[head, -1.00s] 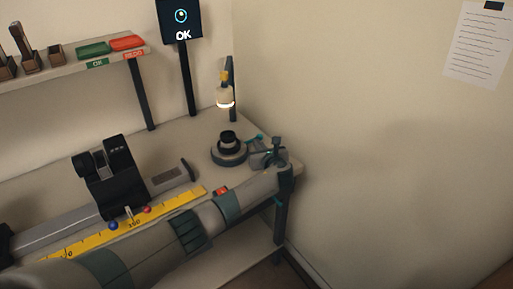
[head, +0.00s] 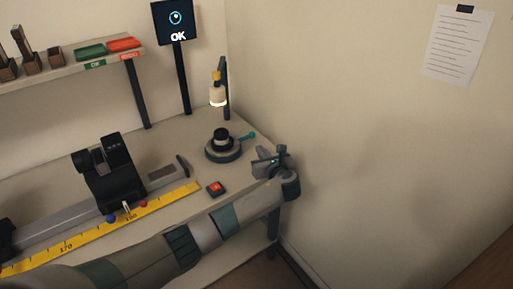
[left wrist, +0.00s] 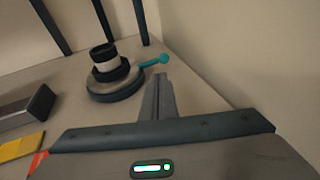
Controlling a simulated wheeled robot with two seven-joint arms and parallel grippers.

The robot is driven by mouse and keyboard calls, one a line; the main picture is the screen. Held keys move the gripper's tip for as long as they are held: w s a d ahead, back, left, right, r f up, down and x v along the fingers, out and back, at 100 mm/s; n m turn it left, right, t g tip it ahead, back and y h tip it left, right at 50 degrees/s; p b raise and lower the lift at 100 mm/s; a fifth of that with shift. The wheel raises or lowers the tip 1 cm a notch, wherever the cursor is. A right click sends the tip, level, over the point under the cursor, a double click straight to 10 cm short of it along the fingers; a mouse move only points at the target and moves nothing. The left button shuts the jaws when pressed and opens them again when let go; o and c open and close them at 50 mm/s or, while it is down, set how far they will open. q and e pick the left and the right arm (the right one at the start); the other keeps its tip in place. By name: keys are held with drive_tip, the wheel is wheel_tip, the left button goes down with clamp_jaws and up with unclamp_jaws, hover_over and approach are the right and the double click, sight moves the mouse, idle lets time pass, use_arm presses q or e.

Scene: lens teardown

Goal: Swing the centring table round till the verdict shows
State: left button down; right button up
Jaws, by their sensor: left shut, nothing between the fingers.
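The centring table (head: 222,153) is a round dark grey-green disc at the bench's right end, with a black and pale lens piece (head: 221,138) upright on it. Its teal-tipped handle (head: 246,137) points right and away from me. In the left wrist view the table (left wrist: 116,91) and the handle (left wrist: 154,62) show ahead of my fingers. My left gripper (head: 278,156) is shut and empty, to the right of the table and apart from the handle. The screen (head: 175,22) reads "OK" under a ring with a dot. My right gripper is out of view.
A yellow ruler (head: 100,232) and a black carriage on a rail lie left. Green (head: 90,52) and red (head: 124,44) trays stand on the shelf. A wall is right.

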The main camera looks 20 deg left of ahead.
use_arm(q)
drive_tip(key=v, duration=0.3)
drive_tip(key=shift+s+d+r, duration=0.1)
drive_tip(key=shift+d, duration=0.35)
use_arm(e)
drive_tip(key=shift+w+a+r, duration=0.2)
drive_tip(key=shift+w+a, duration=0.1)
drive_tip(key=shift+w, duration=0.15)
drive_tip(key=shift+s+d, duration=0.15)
use_arm(q)
drive_tip(key=shift+s, duration=0.15)
